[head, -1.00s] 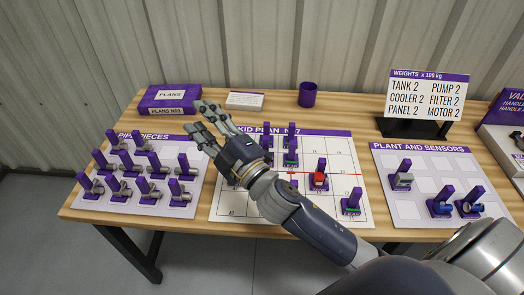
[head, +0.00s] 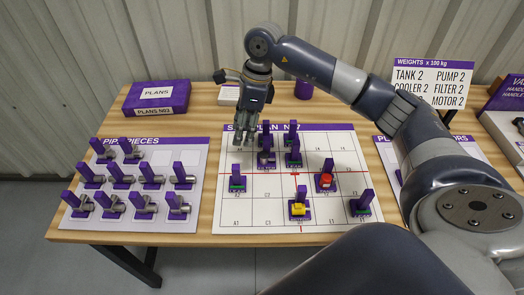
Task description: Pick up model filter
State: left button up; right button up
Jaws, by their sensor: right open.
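Several small models with purple upright handles stand on the white skid plan board (head: 270,222). They include one with a red part (head: 326,181), one with a yellow part (head: 298,209), one with a green base at the left (head: 237,182) and one at the lower right (head: 362,205). A cluster (head: 293,157) stands near the back. I cannot tell which one is the filter. My right gripper (head: 245,150) is open, fingers pointing down, over the back left of the board, just left of the cluster. It hides part of the board title. My left gripper is out of view.
A pipe pieces board (head: 140,226) with several models lies at the left. Behind are a purple plans box (head: 157,97), a purple cup (head: 304,89) and a weights sign (head: 433,77). My right arm covers much of the plant and sensors board (head: 386,148).

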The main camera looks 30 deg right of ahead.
jog(key=d+h, duration=0.1)
jog(key=d, duration=0.1)
jog(key=d+r+h, duration=0.1)
jog(key=d, duration=0.4)
jog(key=shift+w+d+r+g+h, duration=0.1)
jog(key=shift+d+r+g+h, duration=0.1)
jog(key=shift+r+g+h, duration=0.15)
jog(key=p, duration=0.1)
send_over(267, 138)
jog(key=shift+m, duration=0.3)
jog(key=f, duration=0.4)
jog(key=shift+s+f, duration=0.2)
jog(key=shift+f, duration=0.2)
notch_tip(267, 138, down, 5)
jog(key=shift+w+a+r+p, duration=0.1)
jog(key=shift+w+p, duration=0.05)
jog(key=shift+p, duration=0.9)
jog(key=shift+f, duration=0.5)
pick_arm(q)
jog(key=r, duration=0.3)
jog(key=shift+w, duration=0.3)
pick_arm(e)
jog(key=shift+r, duration=0.1)
grip_shut()
